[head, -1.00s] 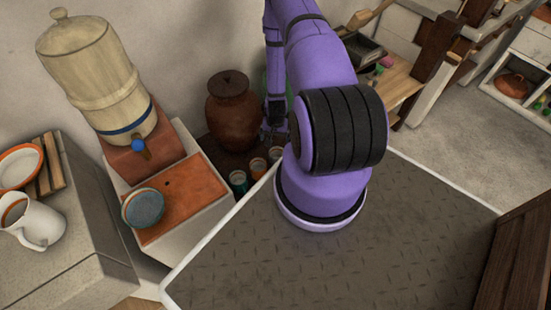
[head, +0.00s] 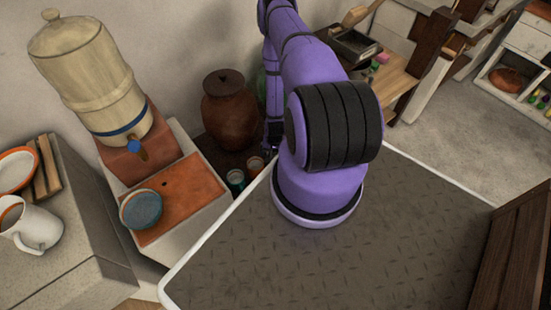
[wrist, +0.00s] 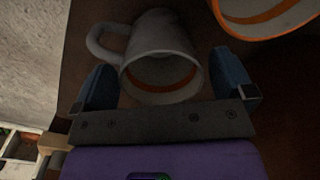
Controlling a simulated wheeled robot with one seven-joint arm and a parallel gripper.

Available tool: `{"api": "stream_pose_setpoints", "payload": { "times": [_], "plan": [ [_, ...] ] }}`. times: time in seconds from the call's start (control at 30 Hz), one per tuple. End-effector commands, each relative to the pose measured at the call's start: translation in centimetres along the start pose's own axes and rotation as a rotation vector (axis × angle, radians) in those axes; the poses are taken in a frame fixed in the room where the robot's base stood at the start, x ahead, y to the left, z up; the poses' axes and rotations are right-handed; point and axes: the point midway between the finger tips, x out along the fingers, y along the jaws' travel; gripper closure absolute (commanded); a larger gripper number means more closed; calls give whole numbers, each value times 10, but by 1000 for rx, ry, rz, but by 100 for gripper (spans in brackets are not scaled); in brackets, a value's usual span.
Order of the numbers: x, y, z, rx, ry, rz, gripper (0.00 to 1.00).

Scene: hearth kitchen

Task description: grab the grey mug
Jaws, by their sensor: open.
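In the wrist view a grey mug (wrist: 161,58) with an orange band inside lies in front of my gripper (wrist: 168,84). Its rim faces the camera and its handle points to the left. My gripper's two blue fingers are apart, one on each side of the mug's rim. I cannot tell whether either finger touches it. In the head view my arm hides this mug and most of my gripper.
An orange-rimmed bowl (wrist: 262,14) sits close by on the right in the wrist view. In the head view a brown clay jar (head: 229,112) and small cups (head: 236,180) stand beside my arm. A blue-grey bowl (head: 142,209) rests on the orange-topped block.

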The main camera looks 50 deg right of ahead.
Motion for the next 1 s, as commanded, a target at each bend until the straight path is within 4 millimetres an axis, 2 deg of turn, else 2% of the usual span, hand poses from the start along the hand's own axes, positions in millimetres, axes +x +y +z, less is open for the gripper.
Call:
{"api": "stream_pose_setpoints", "payload": {
  "times": [0.17, 0.43, 0.47, 0.6, 0.67, 1.0],
  "plan": [
    [18, 0, 0, 0, 0, 0, 0],
    [20, 0, 0, 0, 0, 0, 0],
    [20, 0, 0, 0, 0, 0, 2],
    [20, 0, 0, 0, 0, 0, 34],
    [20, 0, 0, 0, 0, 0, 46],
    [17, 0, -1, 0, 1, 0, 46]
  ]
}}
